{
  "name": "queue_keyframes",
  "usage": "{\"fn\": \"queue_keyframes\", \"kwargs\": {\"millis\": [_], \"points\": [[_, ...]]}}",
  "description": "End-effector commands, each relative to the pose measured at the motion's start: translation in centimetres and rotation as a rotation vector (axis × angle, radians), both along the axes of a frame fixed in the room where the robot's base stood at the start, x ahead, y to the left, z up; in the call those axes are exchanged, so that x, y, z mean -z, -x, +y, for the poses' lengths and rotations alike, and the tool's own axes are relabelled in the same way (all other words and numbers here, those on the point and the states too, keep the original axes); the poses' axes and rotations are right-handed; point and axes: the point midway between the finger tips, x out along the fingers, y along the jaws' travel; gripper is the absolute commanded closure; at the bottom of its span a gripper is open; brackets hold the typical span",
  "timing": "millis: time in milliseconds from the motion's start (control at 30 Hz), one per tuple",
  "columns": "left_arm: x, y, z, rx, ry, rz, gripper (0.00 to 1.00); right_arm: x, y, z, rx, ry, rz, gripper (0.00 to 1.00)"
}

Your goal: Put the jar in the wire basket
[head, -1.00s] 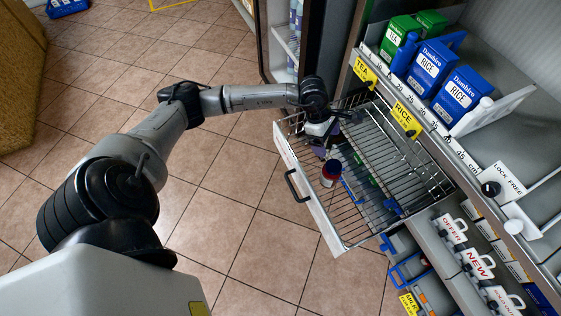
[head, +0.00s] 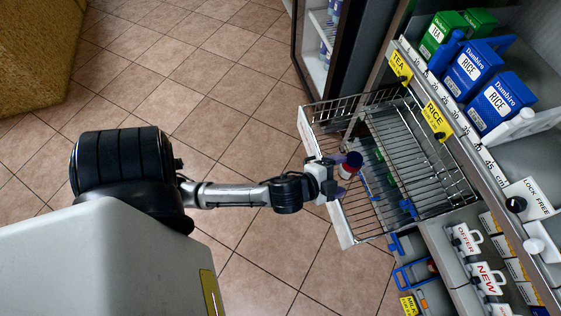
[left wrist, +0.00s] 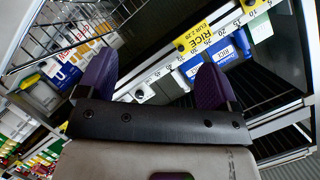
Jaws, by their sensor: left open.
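The wire basket (head: 408,150) is a pulled-out wire drawer with a pale front panel, below the shelf edge. My left gripper (head: 338,174) is open at the basket's front edge, right beside the jar in the head view. In the left wrist view its purple fingers (left wrist: 156,82) are apart with nothing between them, and the jar does not show. Whether a finger touches the jar cannot be told. My right gripper is not in view.
Blue rice boxes (head: 475,68) and green tea boxes (head: 442,34) stand on the shelf above the basket. White offer carriers (head: 467,240) are on the lower right shelf. Tiled floor (head: 230,90) lies clear in front of the basket.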

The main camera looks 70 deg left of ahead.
Motion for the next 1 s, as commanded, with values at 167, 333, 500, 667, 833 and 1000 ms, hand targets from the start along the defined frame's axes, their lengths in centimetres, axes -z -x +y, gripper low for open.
{"fn": "queue_keyframes", "kwargs": {"millis": [167,333,500,667,833,1000], "points": [[5.4,8.0,-0.7,-0.217,0.321,0.403,0.15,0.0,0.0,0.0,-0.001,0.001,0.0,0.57],[7.6,14.0,-2.2,-0.329,0.492,0.678,0.15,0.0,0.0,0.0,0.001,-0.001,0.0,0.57],[8.1,17.2,-3.2,-0.375,0.562,0.815,0.15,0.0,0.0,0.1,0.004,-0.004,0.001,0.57],[8.2,17.8,-3.4,-0.384,0.577,0.849,0.15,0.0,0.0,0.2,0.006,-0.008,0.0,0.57],[8.2,17.8,-3.4,-0.384,0.576,0.847,0.15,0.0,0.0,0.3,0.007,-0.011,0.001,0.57],[8.2,17.8,-3.4,-0.384,0.575,0.846,0.15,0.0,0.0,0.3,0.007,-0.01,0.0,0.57]]}}
